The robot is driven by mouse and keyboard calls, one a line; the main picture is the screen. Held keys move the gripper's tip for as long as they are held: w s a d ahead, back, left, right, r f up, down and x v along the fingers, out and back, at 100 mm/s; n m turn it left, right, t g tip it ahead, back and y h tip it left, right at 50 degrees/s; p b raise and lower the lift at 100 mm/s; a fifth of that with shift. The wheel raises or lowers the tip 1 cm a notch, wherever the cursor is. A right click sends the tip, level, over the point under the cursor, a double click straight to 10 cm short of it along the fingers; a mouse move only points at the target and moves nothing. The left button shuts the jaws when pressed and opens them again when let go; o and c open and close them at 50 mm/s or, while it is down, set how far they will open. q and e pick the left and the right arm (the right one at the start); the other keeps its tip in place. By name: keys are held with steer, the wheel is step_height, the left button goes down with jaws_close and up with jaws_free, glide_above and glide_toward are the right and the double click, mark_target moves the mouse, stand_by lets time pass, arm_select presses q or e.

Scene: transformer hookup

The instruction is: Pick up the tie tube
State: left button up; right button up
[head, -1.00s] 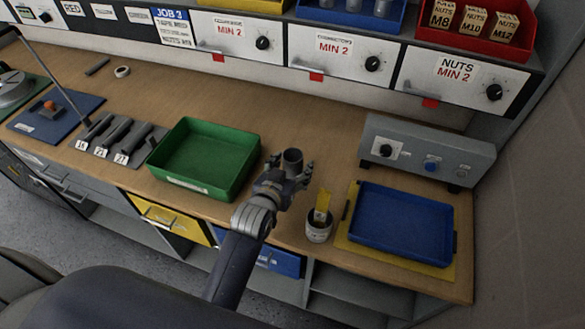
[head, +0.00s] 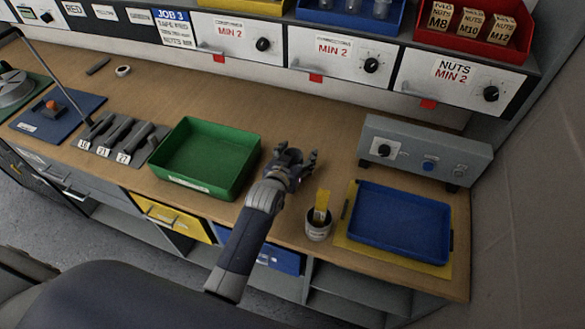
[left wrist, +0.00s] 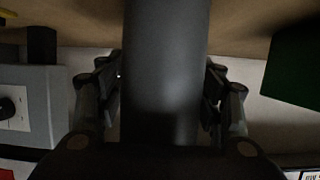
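The tie tube is a dark grey cylinder (left wrist: 165,70) that fills the middle of the left wrist view. It runs between the two fingers of my left gripper, one close on each side; contact is hard to make out. In the head view my left gripper (head: 294,158) is over the workbench, right of the green tray, with its fingers spread around the tube, which is mostly hidden there by the hand. My right gripper is not in view.
The green tray (head: 181,180) is close on the left. A small cup with yellow strips (head: 318,230) stands near the front edge on the right. A blue tray (head: 400,225) and a grey control box (head: 425,150) are farther right. Wood behind the hand is clear.

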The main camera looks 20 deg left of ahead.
arm_select(q)
steer(key=c, duration=1)
